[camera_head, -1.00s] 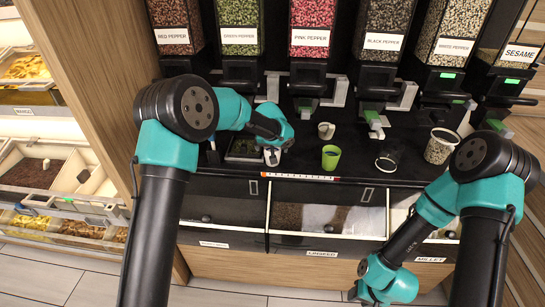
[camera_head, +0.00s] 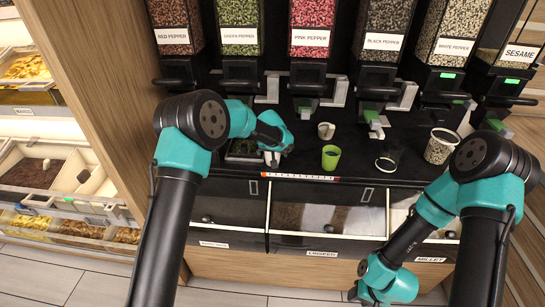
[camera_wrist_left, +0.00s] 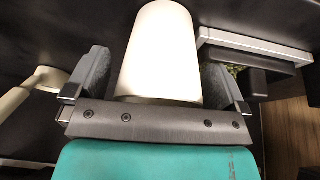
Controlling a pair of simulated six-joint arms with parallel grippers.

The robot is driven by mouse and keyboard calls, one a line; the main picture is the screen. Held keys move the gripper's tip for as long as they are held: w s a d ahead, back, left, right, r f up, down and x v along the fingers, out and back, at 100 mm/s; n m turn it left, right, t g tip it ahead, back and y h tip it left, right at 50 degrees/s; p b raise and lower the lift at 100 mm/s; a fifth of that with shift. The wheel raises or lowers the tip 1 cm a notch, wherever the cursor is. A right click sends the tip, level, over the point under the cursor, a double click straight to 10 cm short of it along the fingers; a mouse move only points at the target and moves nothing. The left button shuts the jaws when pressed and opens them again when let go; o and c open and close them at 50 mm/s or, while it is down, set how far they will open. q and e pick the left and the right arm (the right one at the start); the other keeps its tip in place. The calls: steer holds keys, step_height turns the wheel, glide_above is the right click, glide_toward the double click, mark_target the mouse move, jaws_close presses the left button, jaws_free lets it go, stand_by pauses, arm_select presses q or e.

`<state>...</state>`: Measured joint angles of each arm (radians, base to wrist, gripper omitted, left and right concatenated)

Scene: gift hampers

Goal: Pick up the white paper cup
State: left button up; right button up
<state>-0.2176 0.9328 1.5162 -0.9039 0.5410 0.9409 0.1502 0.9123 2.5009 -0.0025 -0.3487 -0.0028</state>
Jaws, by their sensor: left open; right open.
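The white paper cup (camera_wrist_left: 160,45) fills the middle of the left wrist view as a plain white cylinder. My left gripper (camera_wrist_left: 157,80) is open, with one finger on each side of the cup; I cannot tell whether they touch it. In the head view my left gripper (camera_head: 272,157) is over the black counter in front of the dispensers, and the cup there is mostly hidden by it. My right gripper (camera_head: 354,293) is low at the bottom of the head view, away from the cup, and looks empty.
A green cup (camera_head: 331,157), a small pale cup (camera_head: 326,131), a white ring-shaped item (camera_head: 385,163) and a speckled filled cup (camera_head: 441,146) stand to the right. A dark tray (camera_wrist_left: 250,45) is close beside the left gripper. Dispensers line the back.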

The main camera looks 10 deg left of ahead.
stand_by(0.4)
arm_select(q)
steer(key=c, duration=0.9)
